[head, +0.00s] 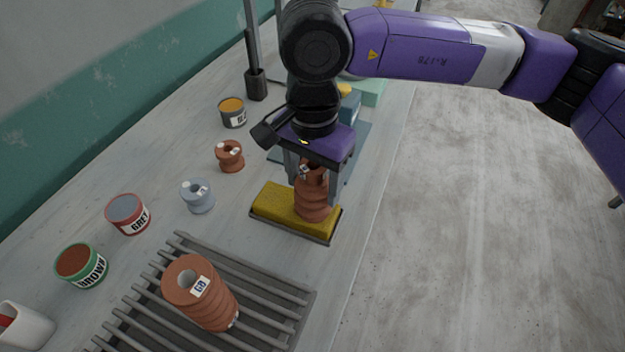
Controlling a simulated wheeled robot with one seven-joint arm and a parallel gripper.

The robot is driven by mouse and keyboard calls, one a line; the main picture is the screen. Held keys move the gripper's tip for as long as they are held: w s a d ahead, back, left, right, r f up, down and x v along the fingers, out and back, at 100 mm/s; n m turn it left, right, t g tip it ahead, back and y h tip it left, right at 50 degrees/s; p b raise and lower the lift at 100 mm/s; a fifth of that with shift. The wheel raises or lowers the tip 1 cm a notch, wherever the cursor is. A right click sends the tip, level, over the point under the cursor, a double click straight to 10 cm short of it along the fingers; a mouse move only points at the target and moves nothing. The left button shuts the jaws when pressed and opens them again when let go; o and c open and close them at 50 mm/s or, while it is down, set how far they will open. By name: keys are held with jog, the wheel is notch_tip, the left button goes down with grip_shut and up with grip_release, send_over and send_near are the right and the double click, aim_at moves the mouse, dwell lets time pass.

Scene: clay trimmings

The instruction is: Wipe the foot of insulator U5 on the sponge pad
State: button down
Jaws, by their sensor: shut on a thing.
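My gripper (314,178) points down and is shut on a ribbed brown insulator (312,203). The insulator stands about upright, with a white label near its top that is too small and covered to read. Its foot is at the yellow sponge pad (272,208), over the pad's right part. The foot looks to be on the pad, but I cannot tell how firmly it touches. The pad lies in a thin dark tray on the bench. My fingers hide part of the insulator's upper end.
A larger brown insulator (205,300) stands on a slatted grey rack (270,318) in front. A grey spool (198,196), a small brown spool (229,156) and glaze tins labelled GREY (127,214) and BROWN (80,266) stand to the left. The bench edge runs along the right.

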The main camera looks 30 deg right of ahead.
jog(key=shift+w+a+b, duration=0.35)
jog(key=shift+w+a, duration=0.4)
jog(key=shift+w, duration=0.3)
jog(key=shift+w+a+b, duration=0.35)
jog(key=shift+w+a, duration=0.4)
jog(key=shift+w, duration=0.3)
jog(key=shift+w+a+b, duration=0.35)
jog(key=shift+w+a, duration=0.4)
jog(key=shift+w, duration=0.3)
jog(key=shift+s+d+b, duration=0.35)
jog(key=shift+s+d, duration=0.45)
jog(key=shift+s, duration=0.3)
jog(key=shift+s+d+b, duration=0.4)
jog(key=shift+s+d, duration=0.35)
jog(key=shift+s, duration=0.3)
jog(key=shift+s+d+b, duration=0.35)
jog(key=shift+s+d, duration=0.45)
jog(key=shift+s, duration=0.3)
jog(key=shift+w+a+b, duration=0.25)
jog(key=shift+w+a, duration=0.55)
jog(key=shift+w, duration=0.3)
jog(key=shift+w+a+b, duration=0.2)
jog(key=shift+w+a, duration=0.55)
jog(key=shift+w, duration=0.3)
jog(key=shift+w+a+b, duration=0.25)
jog(key=shift+w+a, duration=0.55)
jog(key=shift+w, duration=0.3)
jog(key=shift+r, duration=0.1)
